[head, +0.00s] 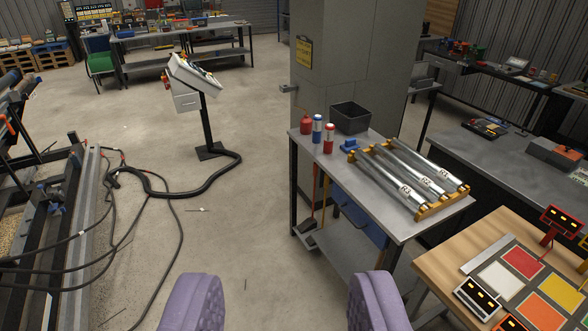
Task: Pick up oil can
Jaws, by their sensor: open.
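A small red container with a narrow top (306,125), probably the oil can, stands upright at the back left corner of the grey metal workbench (378,210). A blue and white can (318,129) and a red can with a white band (328,139) stand close to its right. My gripper (281,298) shows as two purple ribbed fingers at the bottom, wide apart with only floor between them. It is empty and well short of the bench, touching nothing.
A dark bin (350,117) and silver cylinders on a yellow rack (410,178) share the bench. A grey pillar (350,70) stands behind. Black cables (190,190) lie on the floor at left. A wooden table (450,262) is at right. Floor ahead is mostly clear.

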